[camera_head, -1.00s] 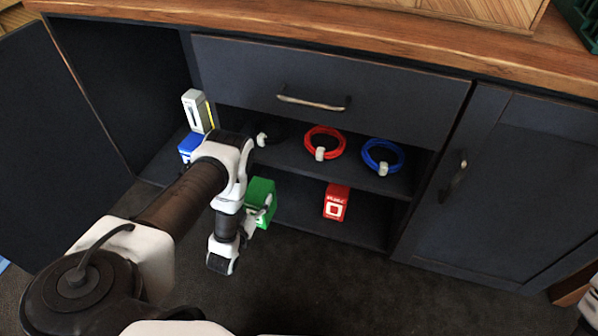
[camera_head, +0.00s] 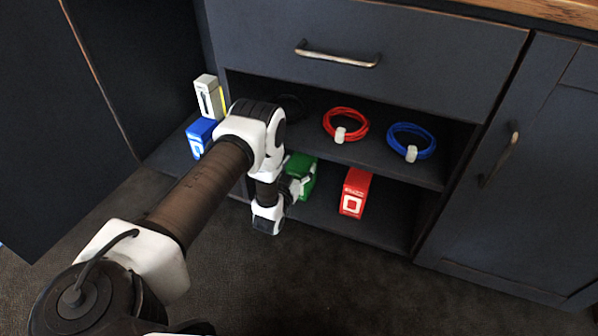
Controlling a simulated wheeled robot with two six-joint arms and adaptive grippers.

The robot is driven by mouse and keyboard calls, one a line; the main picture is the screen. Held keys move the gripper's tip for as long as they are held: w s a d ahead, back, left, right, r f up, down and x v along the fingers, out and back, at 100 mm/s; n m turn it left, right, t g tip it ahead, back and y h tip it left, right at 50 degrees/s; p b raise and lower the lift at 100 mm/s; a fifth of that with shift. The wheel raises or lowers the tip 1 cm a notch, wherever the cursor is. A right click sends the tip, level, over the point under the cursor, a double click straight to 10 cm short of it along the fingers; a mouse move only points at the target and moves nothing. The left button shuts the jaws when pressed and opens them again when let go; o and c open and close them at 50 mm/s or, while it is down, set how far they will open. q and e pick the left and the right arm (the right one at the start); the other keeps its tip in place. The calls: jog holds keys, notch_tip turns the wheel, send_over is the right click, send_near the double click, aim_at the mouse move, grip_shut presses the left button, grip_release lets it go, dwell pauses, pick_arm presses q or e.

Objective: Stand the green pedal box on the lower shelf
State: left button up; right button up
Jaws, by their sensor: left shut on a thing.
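The green pedal box (camera_head: 309,178) is at the lower shelf (camera_head: 376,231), left of the red box. My left gripper (camera_head: 299,184) is shut on its near left side. My wrist and the fingers hide part of the box, and I cannot tell whether its base touches the shelf. My right gripper is not in view.
A red box (camera_head: 354,193) stands on the lower shelf to the right. A red cable coil (camera_head: 345,124) and a blue cable coil (camera_head: 412,141) lie on the shelf above. A blue box (camera_head: 201,137) and a grey box (camera_head: 208,97) are at the left. A drawer (camera_head: 360,50) is above.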

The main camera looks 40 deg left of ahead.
pick_arm(q)
jog(key=o, duration=1.8)
jog(key=shift+r, duration=0.2)
jog(key=p+v, duration=0.5)
jog(key=v, duration=0.7)
jog(key=s+d+f+g+h, duration=0.3)
jog(key=s+d+f+g, duration=0.2)
jog(key=s+d+g, duration=0.45)
jog(key=s+d+r+g, duration=0.1)
jog(key=s+g, duration=0.1)
jog(key=s, duration=0.3)
jog(key=s+d+r+m+g, duration=0.1)
jog(key=s+d+g, duration=0.1)
jog(key=s, duration=0.3)
jog(key=s+d+r+m+g+h, duration=0.1)
jog(key=s+g, duration=0.3)
jog(key=s, duration=0.1)
jog(key=shift+s+d+r, duration=0.25)
jog(key=shift+s+d, duration=0.1)
jog(key=shift+d, duration=0.05)
